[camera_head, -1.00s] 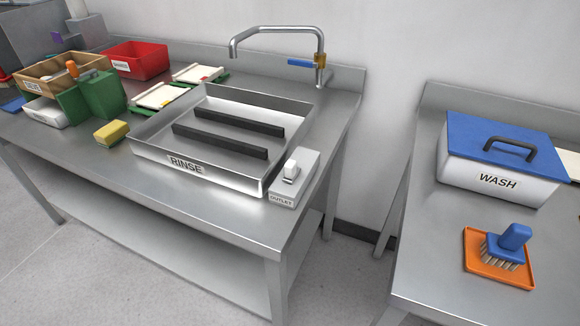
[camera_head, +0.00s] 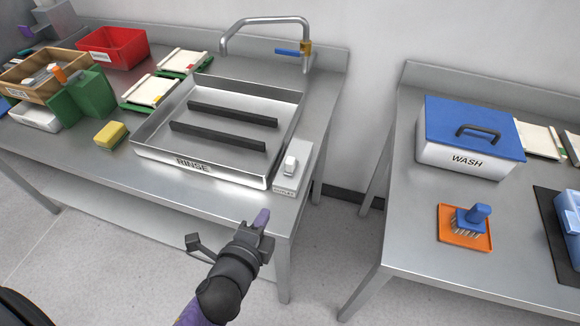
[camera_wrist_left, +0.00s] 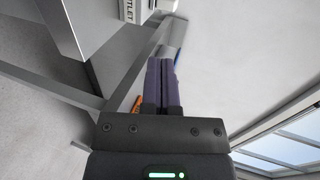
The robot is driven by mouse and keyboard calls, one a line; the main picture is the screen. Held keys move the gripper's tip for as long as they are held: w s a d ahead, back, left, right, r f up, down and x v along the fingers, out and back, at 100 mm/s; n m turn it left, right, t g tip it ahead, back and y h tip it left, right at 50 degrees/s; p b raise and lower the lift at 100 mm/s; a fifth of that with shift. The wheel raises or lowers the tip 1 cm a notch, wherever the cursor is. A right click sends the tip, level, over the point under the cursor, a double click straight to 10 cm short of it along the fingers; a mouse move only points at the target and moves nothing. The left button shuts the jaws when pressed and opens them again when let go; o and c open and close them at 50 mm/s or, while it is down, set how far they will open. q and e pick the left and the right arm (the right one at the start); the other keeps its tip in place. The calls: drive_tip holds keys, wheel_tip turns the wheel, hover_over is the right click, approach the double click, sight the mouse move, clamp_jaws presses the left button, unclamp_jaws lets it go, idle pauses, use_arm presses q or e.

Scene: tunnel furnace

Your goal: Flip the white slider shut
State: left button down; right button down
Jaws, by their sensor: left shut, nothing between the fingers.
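The white slider (camera_head: 290,165) stands on top of the grey outlet box (camera_head: 284,184), at the right end of the rinse basin (camera_head: 205,170). My left gripper (camera_head: 262,219) is shut and empty. It is in front of the table's front edge, below the outlet box in the head view and apart from it. In the left wrist view its purple fingers (camera_wrist_left: 160,82) lie together, and part of the outlet box (camera_wrist_left: 127,12) shows at the top edge. The slider cannot be made out there. My right gripper is not in view.
A tap (camera_head: 268,20) arches behind the basin. A yellow sponge (camera_head: 111,135) lies left of it. Across a gap on the right, another table holds a blue-lidded wash box (camera_head: 450,160) and a brush (camera_head: 470,218) on an orange tray (camera_head: 450,237).

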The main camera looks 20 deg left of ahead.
sight(289, 168)
use_arm(q)
drive_tip(key=shift+w+f, duration=0.1)
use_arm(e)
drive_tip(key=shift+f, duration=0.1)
